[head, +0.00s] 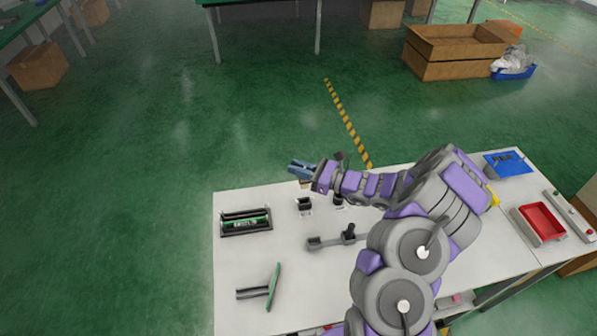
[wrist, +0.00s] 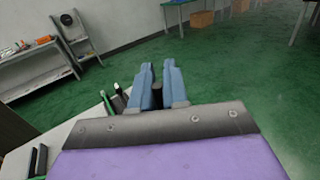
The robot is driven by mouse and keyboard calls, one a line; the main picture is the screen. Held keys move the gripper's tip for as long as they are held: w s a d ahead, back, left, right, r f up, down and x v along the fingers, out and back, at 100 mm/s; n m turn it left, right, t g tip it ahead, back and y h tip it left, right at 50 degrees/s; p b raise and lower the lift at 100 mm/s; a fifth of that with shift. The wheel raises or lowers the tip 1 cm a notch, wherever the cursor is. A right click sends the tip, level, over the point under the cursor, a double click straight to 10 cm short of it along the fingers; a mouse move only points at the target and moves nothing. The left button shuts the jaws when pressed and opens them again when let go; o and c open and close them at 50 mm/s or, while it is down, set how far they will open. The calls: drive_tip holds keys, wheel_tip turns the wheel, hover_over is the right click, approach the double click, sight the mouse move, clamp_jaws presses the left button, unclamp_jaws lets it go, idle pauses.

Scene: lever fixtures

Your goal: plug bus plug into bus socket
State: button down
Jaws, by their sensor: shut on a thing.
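My gripper (head: 291,166) is at the back edge of the white table, above its surface. In the wrist view its two blue fingers (wrist: 158,68) are close together, with a dark rounded piece (wrist: 157,92) between them near their base. I take this piece to be the bus plug, but most of it is hidden by the fingers and the gripper body. A small black block on a pale base (head: 304,205) stands on the table below the gripper. A similar dark piece (head: 338,202) is partly behind my arm. I cannot tell which is the bus socket.
A black-framed holder with a green part (head: 246,221) sits at the table's left. A grey lever fixture (head: 333,241) lies mid-table, and a green-handled fixture (head: 272,289) is at the front left. A red tray (head: 541,222) and blue tray (head: 508,164) are right. My arm covers much of the table.

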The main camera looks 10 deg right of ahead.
drive_tip(key=shift+a, duration=0.1)
drive_tip(key=shift+d+f+b, duration=0.25)
drive_tip(key=shift+f+b, duration=0.05)
drive_tip(key=shift+f, duration=0.85)
drive_tip(key=shift+a+f+b, duration=0.1)
drive_tip(key=shift+f+b, duration=0.65)
drive_tip(key=shift+f, duration=1.1)
drive_tip(key=shift+s+f+b, duration=0.1)
drive_tip(key=shift+f+b, duration=0.9)
drive_tip(key=shift+f, duration=0.8)
drive_tip(key=shift+a+f, duration=0.1)
drive_tip(key=shift+f, duration=0.15)
drive_tip(key=c, duration=1.1)
unclamp_jaws()
drive_tip(key=shift+o, duration=0.2)
drive_tip(key=shift+s, duration=0.15)
